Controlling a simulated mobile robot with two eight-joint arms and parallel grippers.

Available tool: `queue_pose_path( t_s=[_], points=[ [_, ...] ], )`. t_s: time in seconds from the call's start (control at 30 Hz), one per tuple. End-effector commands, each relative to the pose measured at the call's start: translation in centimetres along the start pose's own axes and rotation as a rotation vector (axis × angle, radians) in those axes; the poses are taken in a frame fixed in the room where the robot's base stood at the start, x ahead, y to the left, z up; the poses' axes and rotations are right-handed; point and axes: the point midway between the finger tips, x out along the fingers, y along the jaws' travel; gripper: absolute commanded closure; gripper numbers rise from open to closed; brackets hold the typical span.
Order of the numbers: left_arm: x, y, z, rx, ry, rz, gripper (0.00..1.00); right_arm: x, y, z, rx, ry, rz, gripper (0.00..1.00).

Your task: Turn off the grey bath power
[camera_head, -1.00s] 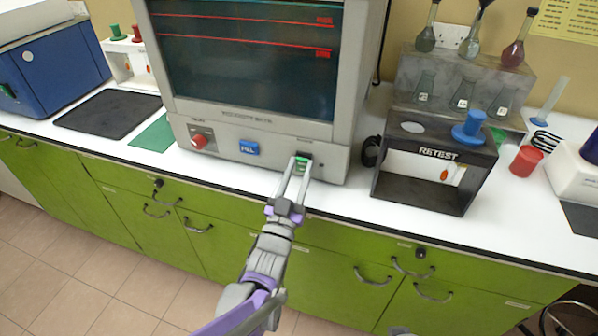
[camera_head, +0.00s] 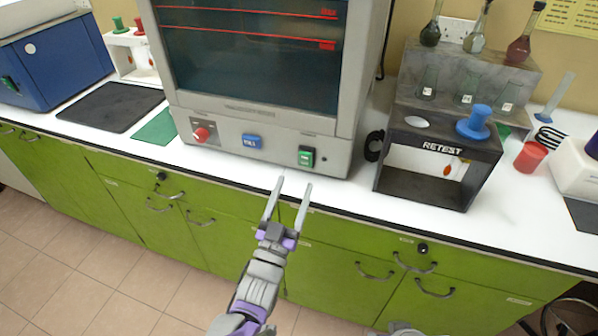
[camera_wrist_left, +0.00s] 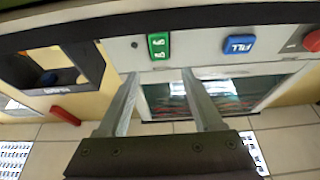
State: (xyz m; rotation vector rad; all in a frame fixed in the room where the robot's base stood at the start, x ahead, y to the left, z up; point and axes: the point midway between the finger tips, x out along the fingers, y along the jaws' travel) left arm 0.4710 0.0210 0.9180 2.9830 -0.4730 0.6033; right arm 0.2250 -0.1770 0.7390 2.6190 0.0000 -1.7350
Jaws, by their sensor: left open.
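The grey bath (camera_head: 250,112) is a large grey cabinet with a dark window, standing on the white bench. Its front panel carries a red knob (camera_head: 201,134), a blue button (camera_head: 252,141) and a green power switch (camera_head: 306,157) at the right. In the left wrist view the green switch (camera_wrist_left: 158,45) and the blue button (camera_wrist_left: 239,45) show beyond my fingers. My left gripper (camera_head: 292,183) is open and empty, in front of the bench edge and below the switch, apart from it. It also shows in the left wrist view (camera_wrist_left: 161,77). My right gripper is not in view.
A black RETEST stand (camera_head: 422,195) with a blue-handled item (camera_head: 474,120) is to the right. A blue machine (camera_head: 55,60), a black mat (camera_head: 110,106) and a green mat (camera_head: 155,127) are at left. Green drawers (camera_head: 330,235) lie below the bench edge.

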Motion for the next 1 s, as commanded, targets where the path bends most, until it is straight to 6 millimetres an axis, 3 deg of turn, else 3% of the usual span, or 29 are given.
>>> queue_pose_path(
  t_s=[0.1, 0.3, 0.87, 1.0],
  points=[
    [-2.2, 0.0, 0.1, 0.0, 0.0, 0.0, 0.32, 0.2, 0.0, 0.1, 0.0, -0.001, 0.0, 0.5],
    [-4.0, 0.0, 0.0, -0.001, 0.0, 0.0, 0.32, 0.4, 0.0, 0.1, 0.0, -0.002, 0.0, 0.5],
    [-4.2, -0.1, 0.0, 0.0, -0.003, -0.001, 0.32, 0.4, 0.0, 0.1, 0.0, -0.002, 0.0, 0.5],
    [-4.3, -1.2, 0.9, 0.008, -0.098, -0.028, 0.32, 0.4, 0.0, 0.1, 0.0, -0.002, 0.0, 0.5]
  ],
)
